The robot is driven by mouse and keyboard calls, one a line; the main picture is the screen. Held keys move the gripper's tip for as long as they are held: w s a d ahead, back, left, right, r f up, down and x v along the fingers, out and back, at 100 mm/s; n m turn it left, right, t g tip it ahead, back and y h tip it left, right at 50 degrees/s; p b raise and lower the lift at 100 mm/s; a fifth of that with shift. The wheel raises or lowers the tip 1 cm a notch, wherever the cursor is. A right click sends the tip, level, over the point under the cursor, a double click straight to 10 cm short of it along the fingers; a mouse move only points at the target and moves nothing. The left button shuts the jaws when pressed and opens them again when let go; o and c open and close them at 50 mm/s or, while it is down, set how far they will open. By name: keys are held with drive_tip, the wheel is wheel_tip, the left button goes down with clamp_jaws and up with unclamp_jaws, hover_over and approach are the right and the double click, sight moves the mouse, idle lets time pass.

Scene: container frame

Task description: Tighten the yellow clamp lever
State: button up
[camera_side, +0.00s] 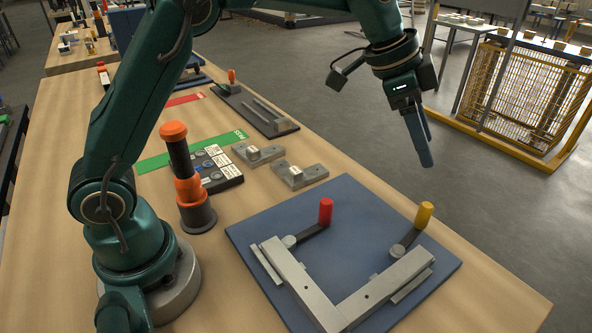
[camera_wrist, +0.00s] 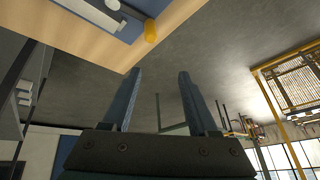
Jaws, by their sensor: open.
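The yellow clamp lever (camera_side: 424,214) stands at the right side of a blue plate (camera_side: 350,195). Its dark arm runs down to a pivot beside the right bar of a grey metal frame (camera_side: 385,287). The yellow handle also shows in the wrist view (camera_wrist: 151,31), at the top and beyond the fingertips. My gripper (camera_side: 427,160) hangs in the air above and behind the lever, clear of it. In the wrist view its two blue fingers (camera_wrist: 160,75) are apart with nothing between them.
A red-handled lever (camera_side: 326,211) stands at the frame's left bar. An orange and black post (camera_side: 188,185), a button box (camera_side: 215,170) and grey blocks (camera_side: 300,174) are left of the plate. A yellow mesh fence (camera_side: 525,95) stands beyond the table. Air around my gripper is clear.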

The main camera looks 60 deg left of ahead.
sight(425, 204)
drive_tip(key=shift+g, duration=0.9)
drive_tip(key=x, duration=0.9)
drive_tip(key=s+a+x, duration=0.1)
drive_tip(key=x, duration=0.3)
drive_tip(key=shift+d+f, duration=0.15)
drive_tip(key=shift+f, duration=0.5)
clamp_jaws()
